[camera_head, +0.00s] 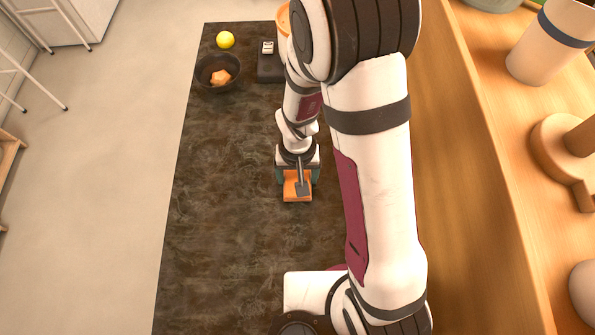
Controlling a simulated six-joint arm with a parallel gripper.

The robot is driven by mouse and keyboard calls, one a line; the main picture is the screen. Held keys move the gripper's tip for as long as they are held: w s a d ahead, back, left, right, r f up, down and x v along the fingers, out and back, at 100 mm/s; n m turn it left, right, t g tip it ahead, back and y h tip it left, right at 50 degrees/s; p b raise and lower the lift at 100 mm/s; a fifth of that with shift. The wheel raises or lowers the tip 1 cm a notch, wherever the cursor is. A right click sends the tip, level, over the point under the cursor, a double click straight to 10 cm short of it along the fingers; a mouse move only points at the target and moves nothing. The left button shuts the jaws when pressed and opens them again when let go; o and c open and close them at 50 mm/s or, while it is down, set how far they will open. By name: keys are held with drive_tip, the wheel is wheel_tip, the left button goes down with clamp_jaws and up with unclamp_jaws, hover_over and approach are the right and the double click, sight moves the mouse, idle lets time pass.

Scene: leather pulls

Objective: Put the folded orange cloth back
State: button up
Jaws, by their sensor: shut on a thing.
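The folded orange cloth (291,197) shows as a small flat orange block at the middle of the dark counter. My gripper (298,183) points down at it and is shut on it. Parts of the gripper cover the cloth's top and far side. I cannot tell from this view whether the cloth touches the counter or is held a little above it.
A dark bowl (207,82) holding an orange-tan lump (220,77) stands at the far left of the counter (225,200), near a yellow ball (226,40). A black box-like item (269,70) stands far back, beside a partly hidden orange thing (283,20). The counter's left side is clear.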

drive_tip(key=shift+f, duration=0.15)
drive_tip(key=o, duration=1.3)
wheel_tip(320, 180, up, 11)
drive_tip(key=s+d+r+m+y, duration=0.1)
drive_tip(key=s+d+r+m, duration=0.1)
drive_tip(key=s+r, duration=0.3)
drive_tip(key=s+d+r+m, duration=0.3)
drive_tip(key=s+d+r, duration=0.1)
drive_tip(key=s, duration=0.6)
drive_tip(key=shift+r+m+y, duration=0.3)
drive_tip(key=shift+r+y, duration=0.1)
drive_tip(key=shift+r, duration=0.4)
drive_tip(key=shift+d, duration=0.1)
